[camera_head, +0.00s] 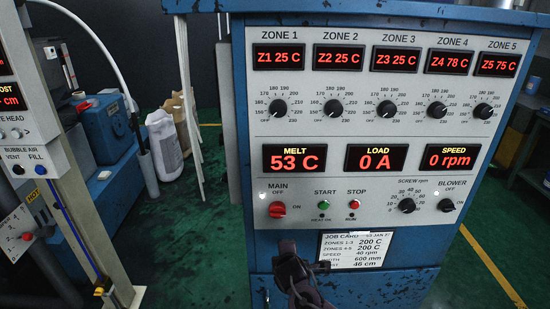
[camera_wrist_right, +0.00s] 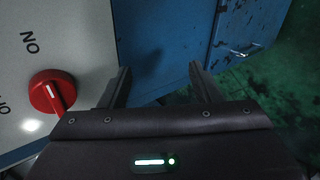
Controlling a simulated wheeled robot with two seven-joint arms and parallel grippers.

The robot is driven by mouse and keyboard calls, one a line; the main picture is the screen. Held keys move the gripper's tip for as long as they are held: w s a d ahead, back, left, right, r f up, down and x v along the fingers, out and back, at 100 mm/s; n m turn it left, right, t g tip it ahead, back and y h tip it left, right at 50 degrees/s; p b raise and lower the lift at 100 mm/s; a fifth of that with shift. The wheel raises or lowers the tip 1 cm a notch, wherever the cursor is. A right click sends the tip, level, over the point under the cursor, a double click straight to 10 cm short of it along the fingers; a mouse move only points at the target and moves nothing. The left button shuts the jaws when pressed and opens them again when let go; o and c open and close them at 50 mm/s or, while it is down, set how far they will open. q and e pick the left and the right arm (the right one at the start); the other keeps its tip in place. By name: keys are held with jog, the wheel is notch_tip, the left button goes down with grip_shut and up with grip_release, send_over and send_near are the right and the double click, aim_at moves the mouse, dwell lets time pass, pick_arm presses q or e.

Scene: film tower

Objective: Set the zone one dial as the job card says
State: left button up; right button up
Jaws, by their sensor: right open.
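The zone one dial (camera_head: 277,108) is a black knob at the upper left of the white control panel. Its pointer seems to lean to the lower left, towards OFF. The red display above it (camera_head: 278,57) reads Z1 25 C. The job card (camera_head: 355,249) below the panel reads 200 C for zones 1-3; its lower left is partly covered. My right gripper (camera_head: 287,262) is low in front of the cabinet, below the red main switch and well below the dial. In the right wrist view its jaws (camera_wrist_right: 163,82) are apart and empty. My left gripper is not in view.
The red main switch (camera_head: 277,209) is nearest my right gripper and also shows in the right wrist view (camera_wrist_right: 52,92). Other zone dials, such as zone two (camera_head: 332,107), sit close beside. A post with bubble air controls (camera_head: 28,160) stands at the left.

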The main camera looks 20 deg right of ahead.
aim_at(279, 113)
jog(key=w+r+n, duration=0.1)
jog(key=r, duration=0.3)
jog(key=w+a+r+n+t, duration=0.1)
jog(key=r, duration=0.3)
jog(key=w+r+n+t, duration=0.1)
jog(key=r, duration=0.3)
jog(key=shift+a, duration=0.35)
jog(key=s+r+n+t+h, duration=0.1)
jog(key=s+r+n+t, duration=0.35)
jog(key=r, duration=1.05)
jog(key=w+r+n+t, duration=0.1)
jog(key=r+n, duration=0.7)
jog(key=r, duration=0.6)
jog(key=shift+m, duration=0.25)
jog(key=p+x, duration=0.1)
jog(key=x, duration=0.1)
jog(key=p+x, duration=0.1)
jog(key=x, duration=0.1)
jog(key=p+x, duration=0.1)
jog(key=x, duration=0.2)
jog(key=shift+w+a, duration=0.1)
jog(key=shift+a, duration=0.25)
jog(key=shift+w+f, duration=0.15)
jog(key=shift+w, duration=0.15)
jog(key=c, duration=1)
